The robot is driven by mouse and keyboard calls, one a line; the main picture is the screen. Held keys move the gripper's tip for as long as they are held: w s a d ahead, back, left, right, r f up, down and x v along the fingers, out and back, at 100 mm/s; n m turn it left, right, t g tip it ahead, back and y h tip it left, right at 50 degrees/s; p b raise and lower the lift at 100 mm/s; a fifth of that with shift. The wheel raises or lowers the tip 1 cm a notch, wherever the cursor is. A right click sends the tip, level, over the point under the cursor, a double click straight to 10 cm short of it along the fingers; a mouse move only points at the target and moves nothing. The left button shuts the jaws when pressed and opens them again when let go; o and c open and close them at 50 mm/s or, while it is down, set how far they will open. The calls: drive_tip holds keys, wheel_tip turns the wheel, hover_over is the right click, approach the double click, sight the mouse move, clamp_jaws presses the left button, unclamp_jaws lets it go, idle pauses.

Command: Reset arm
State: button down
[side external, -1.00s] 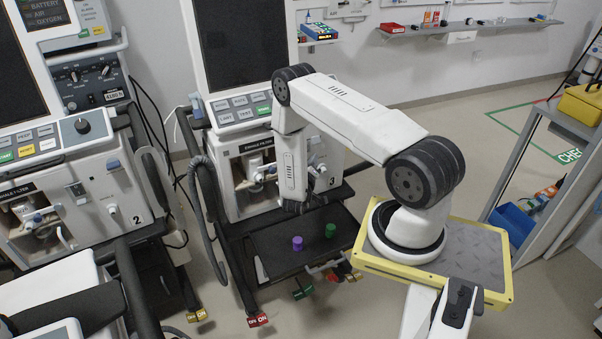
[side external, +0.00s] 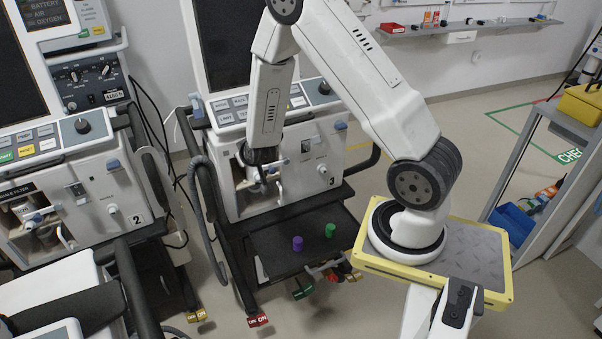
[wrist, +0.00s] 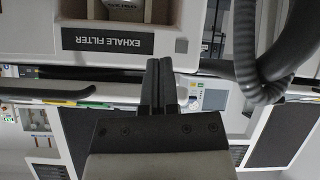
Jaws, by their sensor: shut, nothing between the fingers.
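My gripper (wrist: 159,66) is shut and empty in the wrist view, its two dark fingers side by side just below the EXHALE FILTER label (wrist: 108,40).
A purple cylinder (side external: 297,243) and a green cylinder (side external: 330,230) stand on the dark lower shelf (side external: 275,262). Ventilator 2 (side external: 95,198) stands further left. Floor behind my yellow-edged base is clear.

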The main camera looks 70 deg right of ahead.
drive_tip(key=s+a+r+n+g+y, duration=0.1)
drive_tip(key=s+a+r+n+y, duration=0.15)
drive_tip(key=a, duration=0.35)
drive_tip(key=s+a+r+n+g+y, duration=0.1)
drive_tip(key=s+a+r+y, duration=0.2)
drive_tip(key=a, duration=0.4)
drive_tip(key=s+a+r+n+g+y, duration=0.1)
drive_tip(key=s+a+r+n+g, duration=0.1)
drive_tip(key=s, duration=0.8)
drive_tip(key=a+r+g, duration=0.1)
drive_tip(key=a+r, duration=0.1)
drive_tip(key=a, duration=0.1)
drive_tip(key=shift+s+a, duration=0.2)
